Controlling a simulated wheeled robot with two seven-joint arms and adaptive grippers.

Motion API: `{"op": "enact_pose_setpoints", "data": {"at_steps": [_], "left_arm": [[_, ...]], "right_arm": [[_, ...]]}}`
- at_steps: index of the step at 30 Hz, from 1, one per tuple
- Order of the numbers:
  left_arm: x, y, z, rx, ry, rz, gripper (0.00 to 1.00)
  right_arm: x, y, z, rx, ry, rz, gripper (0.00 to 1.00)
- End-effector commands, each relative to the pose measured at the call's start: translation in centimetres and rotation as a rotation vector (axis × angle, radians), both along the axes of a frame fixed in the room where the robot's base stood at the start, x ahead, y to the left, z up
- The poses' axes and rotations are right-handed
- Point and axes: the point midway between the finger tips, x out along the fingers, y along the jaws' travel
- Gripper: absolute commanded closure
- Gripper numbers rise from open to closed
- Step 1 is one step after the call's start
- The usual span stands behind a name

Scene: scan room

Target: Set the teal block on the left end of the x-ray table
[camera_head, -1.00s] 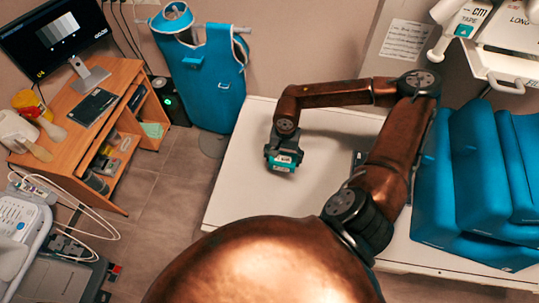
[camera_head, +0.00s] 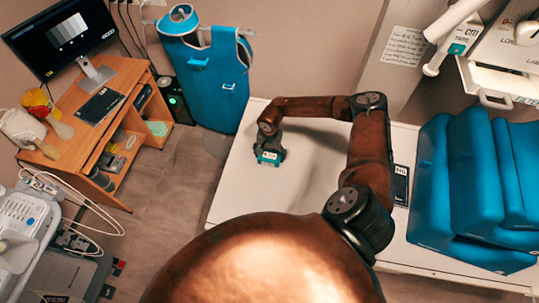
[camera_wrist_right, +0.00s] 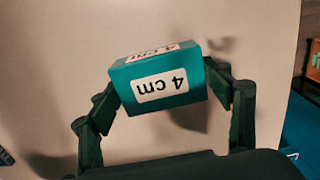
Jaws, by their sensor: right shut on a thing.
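The teal block (camera_wrist_right: 160,85) carries white "4 cm" labels and sits between the two fingers of my right gripper (camera_wrist_right: 168,98) in the right wrist view. In the head view the block (camera_head: 268,159) shows below my right gripper (camera_head: 269,150), over the left part of the white x-ray table (camera_head: 235,195). My right gripper is shut on the block. A shadow lies on the table beside it in the wrist view; whether the block touches the surface, I cannot tell. My left gripper is not in view.
Blue cushions (camera_head: 475,180) cover the right part of the table. A dark flat panel (camera_head: 400,186) lies beside them. A blue apron (camera_head: 205,75) hangs behind the table's left end. A wooden desk (camera_head: 95,135) stands at left. The table's left part is otherwise clear.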

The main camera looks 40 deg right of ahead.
Motion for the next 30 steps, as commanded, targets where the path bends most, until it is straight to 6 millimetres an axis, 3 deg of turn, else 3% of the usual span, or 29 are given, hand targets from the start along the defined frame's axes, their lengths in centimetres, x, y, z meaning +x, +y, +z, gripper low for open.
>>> {"op": "enact_pose_setpoints", "data": {"at_steps": [11,12,19,30], "left_arm": [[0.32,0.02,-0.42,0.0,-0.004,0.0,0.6],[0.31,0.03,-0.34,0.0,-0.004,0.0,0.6],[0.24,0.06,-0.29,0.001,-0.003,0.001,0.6],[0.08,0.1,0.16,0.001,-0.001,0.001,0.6]], "right_arm": [[-0.04,0.0,-0.58,0.0,0.0,0.0,0.6],[-0.09,0.0,-0.53,0.0,0.001,0.0,0.26],[-0.09,-0.02,-0.45,-0.001,0.001,0.0,0.11],[-0.1,-0.02,0.0,-0.001,0.001,0.0,0.11]]}}
